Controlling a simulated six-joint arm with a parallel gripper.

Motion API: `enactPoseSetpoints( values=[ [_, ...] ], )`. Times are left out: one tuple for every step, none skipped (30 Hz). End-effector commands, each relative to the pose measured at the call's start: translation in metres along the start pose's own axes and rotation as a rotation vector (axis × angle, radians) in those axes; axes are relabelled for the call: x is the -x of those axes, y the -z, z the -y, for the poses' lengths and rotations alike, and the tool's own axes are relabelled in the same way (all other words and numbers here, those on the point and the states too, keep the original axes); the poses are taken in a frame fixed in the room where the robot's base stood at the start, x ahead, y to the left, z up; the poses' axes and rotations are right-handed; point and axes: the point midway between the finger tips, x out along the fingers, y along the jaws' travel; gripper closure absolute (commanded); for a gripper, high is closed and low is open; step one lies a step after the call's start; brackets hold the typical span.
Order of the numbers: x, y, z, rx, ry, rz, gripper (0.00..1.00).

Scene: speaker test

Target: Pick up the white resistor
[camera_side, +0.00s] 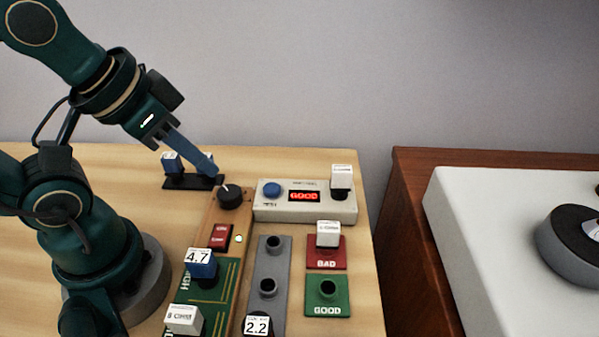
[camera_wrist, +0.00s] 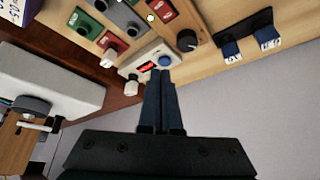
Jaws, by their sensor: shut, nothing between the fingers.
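My gripper (camera_side: 218,174) is shut and empty, its fingers pointing down and right just above the black knob (camera_side: 231,196). In the wrist view my gripper (camera_wrist: 160,73) has its fingers together, the tips pointing toward the tester. Several white blocks show. One white block (camera_side: 341,177) stands on the tester's right end, and also shows in the wrist view (camera_wrist: 132,79). Another white block (camera_side: 328,233) is on the red BAD pad (camera_side: 322,263). A third (camera_side: 183,318) is on the green board at the lower left. I cannot tell which is the white resistor.
The grey tester (camera_side: 305,212) has a blue button (camera_side: 272,189) and a red display reading GOOD. A blue 4.7 block (camera_side: 200,264) stands on the green board. Blue blocks sit on a black rack (camera_side: 177,182). The GOOD pad (camera_side: 327,308) is empty. A 2.2 block (camera_side: 257,325) is in front.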

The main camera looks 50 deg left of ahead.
Motion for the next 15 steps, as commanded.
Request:
enactPoseSetpoints(
  values=[
    [0.0000, 0.0000, 0.0000, 0.000, 0.000, 0.000, 1.00],
    [0.0000, 0.0000, 0.0000, 0.000, 0.000, 0.000, 1.00],
    [0.0000, 0.0000, 0.0000, 0.000, 0.000, 0.000, 1.00],
    [0.0000, 0.0000, 0.0000, 0.000, 0.000, 0.000, 1.00],
    [0.0000, 0.0000, 0.0000, 0.000, 0.000, 0.000, 1.00],
    [0.0000, 0.0000, 0.0000, 0.000, 0.000, 0.000, 1.00],
    [0.0000, 0.0000, 0.0000, 0.000, 0.000, 0.000, 1.00],
    [0.0000, 0.0000, 0.0000, 0.000, 0.000, 0.000, 1.00],
    [0.0000, 0.0000, 0.0000, 0.000, 0.000, 0.000, 1.00],
    [0.0000, 0.0000, 0.0000, 0.000, 0.000, 0.000, 1.00],
    [0.0000, 0.0000, 0.0000, 0.000, 0.000, 0.000, 1.00],
    [0.0000, 0.0000, 0.0000, 0.000, 0.000, 0.000, 1.00],
    [0.0000, 0.0000, 0.0000, 0.000, 0.000, 0.000, 1.00],
    [0.0000, 0.0000, 0.0000, 0.000, 0.000, 0.000, 0.92],
    [0.0000, 0.0000, 0.0000, 0.000, 0.000, 0.000, 0.77]
  ],
)
